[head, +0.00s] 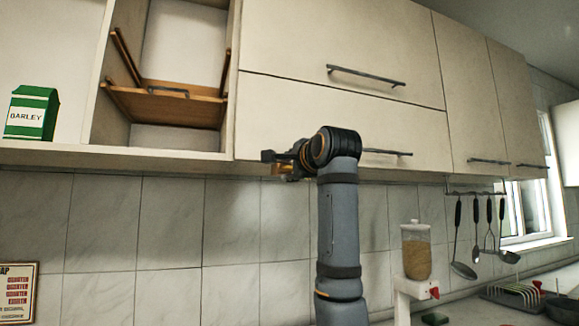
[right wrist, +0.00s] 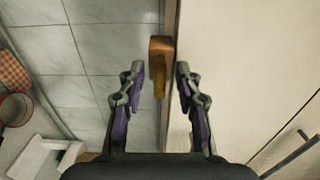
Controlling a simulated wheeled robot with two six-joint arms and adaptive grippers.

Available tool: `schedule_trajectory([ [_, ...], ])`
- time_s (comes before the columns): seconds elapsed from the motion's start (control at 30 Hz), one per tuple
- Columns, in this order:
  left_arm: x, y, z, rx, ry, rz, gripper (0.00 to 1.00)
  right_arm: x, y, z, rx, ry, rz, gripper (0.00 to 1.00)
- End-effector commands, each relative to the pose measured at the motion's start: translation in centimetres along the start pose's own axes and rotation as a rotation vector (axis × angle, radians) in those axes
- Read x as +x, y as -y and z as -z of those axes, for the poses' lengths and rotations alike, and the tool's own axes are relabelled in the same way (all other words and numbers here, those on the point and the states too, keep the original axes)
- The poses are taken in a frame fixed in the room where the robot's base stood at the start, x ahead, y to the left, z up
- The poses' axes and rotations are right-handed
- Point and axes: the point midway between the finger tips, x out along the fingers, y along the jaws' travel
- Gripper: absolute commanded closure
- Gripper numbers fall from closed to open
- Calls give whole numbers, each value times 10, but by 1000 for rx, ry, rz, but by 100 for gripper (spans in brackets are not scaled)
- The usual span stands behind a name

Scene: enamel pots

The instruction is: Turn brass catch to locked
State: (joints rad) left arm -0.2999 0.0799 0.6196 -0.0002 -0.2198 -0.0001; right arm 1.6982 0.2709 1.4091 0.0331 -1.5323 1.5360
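The brass catch (right wrist: 160,68) shows in the right wrist view as a small copper-brown block with a yellower lower part, at the edge between the tiled wall and the pale cabinet. My right gripper (right wrist: 160,84) is open, with one finger on each side of the catch. Narrow gaps seem to remain between the fingers and the catch; I cannot tell if either touches. In the head view my right gripper (head: 272,160) is at the cabinet's lower edge, and it largely hides the catch there. My left gripper is not in view. No locked marking is readable.
Pale cabinets (head: 340,45) with dark bar handles fill the top. A dispenser (head: 416,252) and hanging utensils (head: 475,235) are at lower right.

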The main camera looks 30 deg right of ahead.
Motion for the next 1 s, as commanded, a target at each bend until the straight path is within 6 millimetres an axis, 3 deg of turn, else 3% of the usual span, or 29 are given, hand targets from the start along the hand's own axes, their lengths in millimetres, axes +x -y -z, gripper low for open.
schedule_trajectory([
  [0.07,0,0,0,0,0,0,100,0,0,0,0,0,0,66],
  [0.33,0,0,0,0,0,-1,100,0,0,0,0,0,-1,100],
  [0.73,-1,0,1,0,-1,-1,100,0,0,0,-26,0,-2,100],
  [1.0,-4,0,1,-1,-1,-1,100,0,0,0,-174,0,-4,100],
])
